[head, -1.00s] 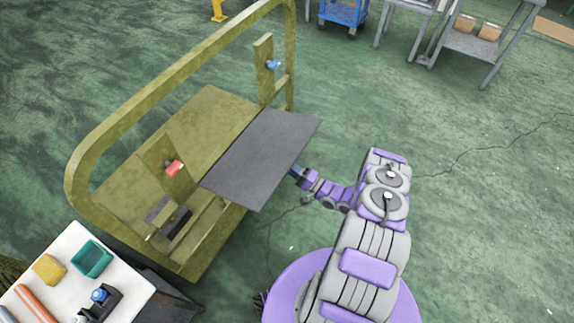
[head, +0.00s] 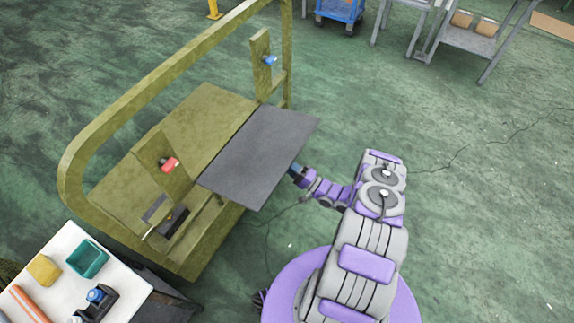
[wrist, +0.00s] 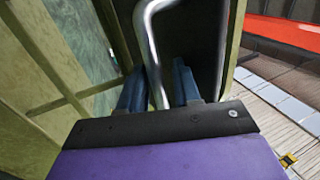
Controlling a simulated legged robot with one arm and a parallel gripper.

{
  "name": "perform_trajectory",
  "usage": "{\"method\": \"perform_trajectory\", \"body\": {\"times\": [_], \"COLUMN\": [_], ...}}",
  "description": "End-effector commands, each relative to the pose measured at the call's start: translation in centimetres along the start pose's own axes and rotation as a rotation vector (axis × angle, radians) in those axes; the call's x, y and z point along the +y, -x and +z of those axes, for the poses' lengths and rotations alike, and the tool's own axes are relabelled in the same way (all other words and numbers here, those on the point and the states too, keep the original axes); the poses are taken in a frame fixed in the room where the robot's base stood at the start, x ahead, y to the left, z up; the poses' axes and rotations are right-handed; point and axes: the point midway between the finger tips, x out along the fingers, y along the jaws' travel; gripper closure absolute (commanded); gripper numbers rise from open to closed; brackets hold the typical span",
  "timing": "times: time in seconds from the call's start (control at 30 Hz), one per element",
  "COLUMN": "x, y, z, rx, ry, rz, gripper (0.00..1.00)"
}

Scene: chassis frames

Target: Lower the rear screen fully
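The rear screen looks to be the flat dark grey panel (head: 258,158) on the right side of the olive frame (head: 130,95) in the head view. It juts out tilted from the frame. My gripper (head: 296,172) is at the panel's right edge, its fingers mostly hidden there. In the wrist view my gripper (wrist: 166,72) has its two blue fingers on either side of a bent metal handle (wrist: 146,35). The bar lies near the left finger, with a gap to the right finger. A dark panel face (wrist: 195,40) shows behind the handle.
A red clamp (head: 169,164) and a blue clamp (head: 269,60) sit on uprights of the frame. A white-topped table (head: 60,260) with several small items stands at the lower left. The green floor on the right is open.

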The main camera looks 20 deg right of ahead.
Motion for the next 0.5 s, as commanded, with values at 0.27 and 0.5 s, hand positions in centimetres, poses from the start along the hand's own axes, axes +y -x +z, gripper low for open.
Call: {"method": "perform_trajectory", "body": {"times": [0.27, 0.5], "x": [0.0, 0.4], "y": [0.8, 4.7], "z": [0.0, -0.2], "rx": [0.000, 0.004], "ry": [0.001, 0.000], "rz": [-0.002, 0.002], "gripper": [0.62, 0.62]}}
